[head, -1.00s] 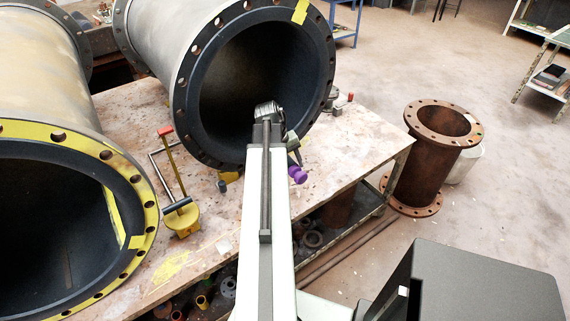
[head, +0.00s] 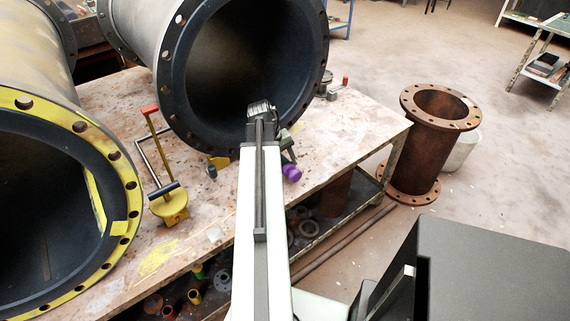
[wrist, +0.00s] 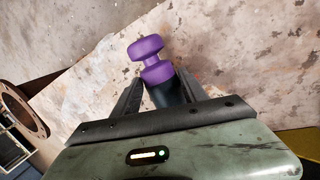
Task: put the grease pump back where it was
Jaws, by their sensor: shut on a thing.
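My gripper (wrist: 160,82) is shut on a purple-and-black object, which I take to be the grease pump (wrist: 147,53). In the wrist view its purple knobbed end sticks out beyond the fingers, and its black body sits between them. In the head view its purple end (head: 291,173) shows just right of my arm, over the workbench (head: 345,130) in front of the middle pipe. My arm hides most of the gripper there. I cannot tell whether the pump touches the bench top.
A large rubber-lined pipe (head: 175,75) stands close behind my gripper. Another with a yellow flange (head: 128,190) is at left. A yellow tool with a red handle (head: 170,208) stands on the bench. A rusty flanged pipe (head: 415,160) stands on the floor. The bench's right part is mostly clear.

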